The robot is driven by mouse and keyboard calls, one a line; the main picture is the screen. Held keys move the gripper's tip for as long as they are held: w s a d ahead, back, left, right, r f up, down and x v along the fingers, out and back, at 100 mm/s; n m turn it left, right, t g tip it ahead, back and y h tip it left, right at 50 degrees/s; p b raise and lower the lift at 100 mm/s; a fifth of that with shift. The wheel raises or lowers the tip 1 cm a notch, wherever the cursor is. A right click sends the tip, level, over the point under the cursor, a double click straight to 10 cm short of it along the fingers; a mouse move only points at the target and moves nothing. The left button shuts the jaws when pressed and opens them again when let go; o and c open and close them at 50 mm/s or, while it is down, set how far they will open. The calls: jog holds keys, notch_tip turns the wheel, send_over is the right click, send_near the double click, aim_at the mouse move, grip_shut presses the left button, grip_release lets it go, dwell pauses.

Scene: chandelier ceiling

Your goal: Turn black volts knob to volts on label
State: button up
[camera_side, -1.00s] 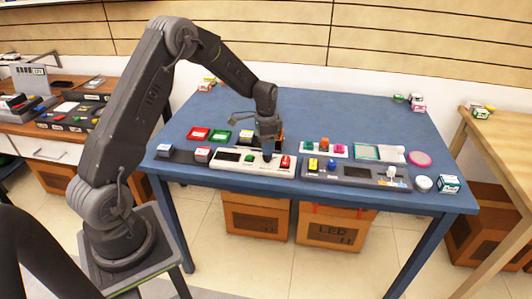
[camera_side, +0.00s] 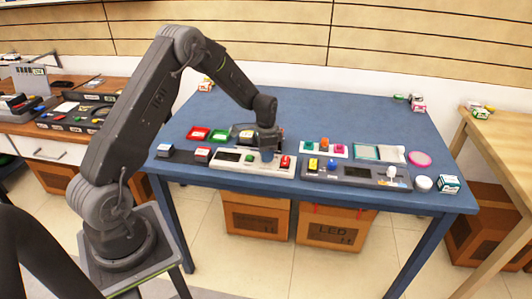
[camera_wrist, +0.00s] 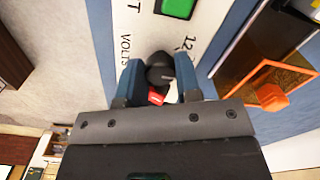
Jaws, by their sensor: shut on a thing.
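The black volts knob (camera_wrist: 160,68) stands on a white panel (camera_wrist: 150,30), between the two blue fingers of my gripper (camera_wrist: 160,84) in the wrist view. The fingers are shut on the knob from both sides. The printed VOLTS label (camera_wrist: 125,48) is left of the knob and a "12" marking (camera_wrist: 188,44) is at its upper right. Where the knob points is hard to tell. In the side view my gripper (camera_side: 267,154) is down at the white panel (camera_side: 228,167), and the knob is hidden by the fingers.
A green button (camera_wrist: 178,7) is further along the panel. A red switch (camera_side: 286,162) sits close right of my gripper. A grey panel (camera_side: 330,174) adjoins on the right.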

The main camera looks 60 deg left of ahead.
jog(key=shift+c, duration=1.3)
jog(key=shift+n, duration=0.4)
jog(key=n, duration=0.3)
jog(key=shift+d+n, duration=0.1)
jog(key=shift+n, duration=2.5)
jog(key=o, duration=0.9)
